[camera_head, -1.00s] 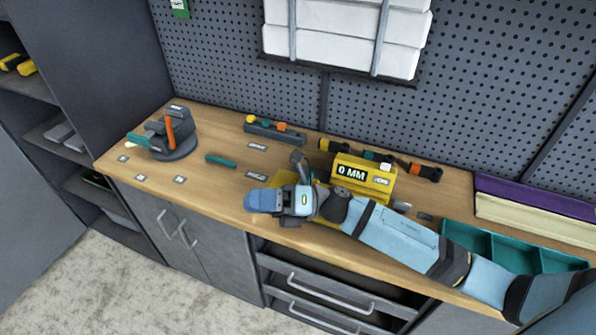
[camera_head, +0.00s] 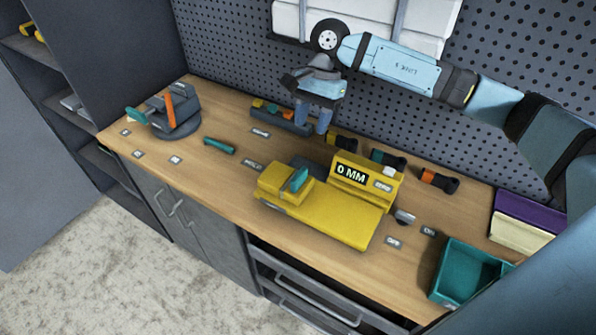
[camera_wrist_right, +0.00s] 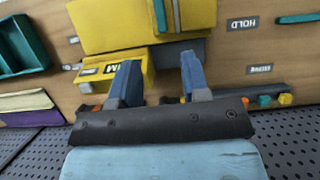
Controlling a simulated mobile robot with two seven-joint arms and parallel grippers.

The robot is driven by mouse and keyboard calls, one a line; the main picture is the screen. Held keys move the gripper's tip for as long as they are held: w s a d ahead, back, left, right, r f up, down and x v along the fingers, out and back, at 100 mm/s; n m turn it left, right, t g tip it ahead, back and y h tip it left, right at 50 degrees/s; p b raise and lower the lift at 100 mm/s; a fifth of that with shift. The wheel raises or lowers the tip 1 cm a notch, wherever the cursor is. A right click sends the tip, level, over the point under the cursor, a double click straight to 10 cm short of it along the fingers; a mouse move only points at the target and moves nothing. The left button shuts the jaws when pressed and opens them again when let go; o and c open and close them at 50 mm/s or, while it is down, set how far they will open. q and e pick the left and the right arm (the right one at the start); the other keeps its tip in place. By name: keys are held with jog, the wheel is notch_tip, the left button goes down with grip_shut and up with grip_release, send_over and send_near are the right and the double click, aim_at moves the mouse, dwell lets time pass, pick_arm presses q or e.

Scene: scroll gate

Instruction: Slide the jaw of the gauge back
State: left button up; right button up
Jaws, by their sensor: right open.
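The yellow gauge (camera_head: 330,218) lies on the wooden workbench, and its raised display block (camera_head: 365,182) reads "0 MM". Its sliding jaw, a yellow block (camera_head: 280,187) with a teal handle (camera_head: 296,180), is at the left end of the gauge. In the right wrist view the gauge (camera_wrist_right: 110,22) and the teal handle (camera_wrist_right: 160,14) show at the top. My right gripper (camera_head: 314,128) is open, above the back of the bench, behind the jaw and apart from the gauge. It also shows open in the right wrist view (camera_wrist_right: 160,68). My left gripper is not in view.
A vise (camera_head: 172,108) stands at the bench's left end. A tool rack (camera_head: 284,118) and several orange- and yellow-tipped tools line the back. A teal bin (camera_head: 462,270) is at the right. A teal tool (camera_head: 219,146) lies left of the gauge.

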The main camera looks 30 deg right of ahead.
aim_at(299, 174)
jog(key=p+x, duration=0.2)
jog(key=x, duration=1.1)
jog(key=shift+s+a+f+p, duration=0.15)
jog(key=shift+a+f+p, duration=0.05)
jog(key=shift+p, duration=0.2)
jog(key=shift+c, duration=0.4)
grip_shut()
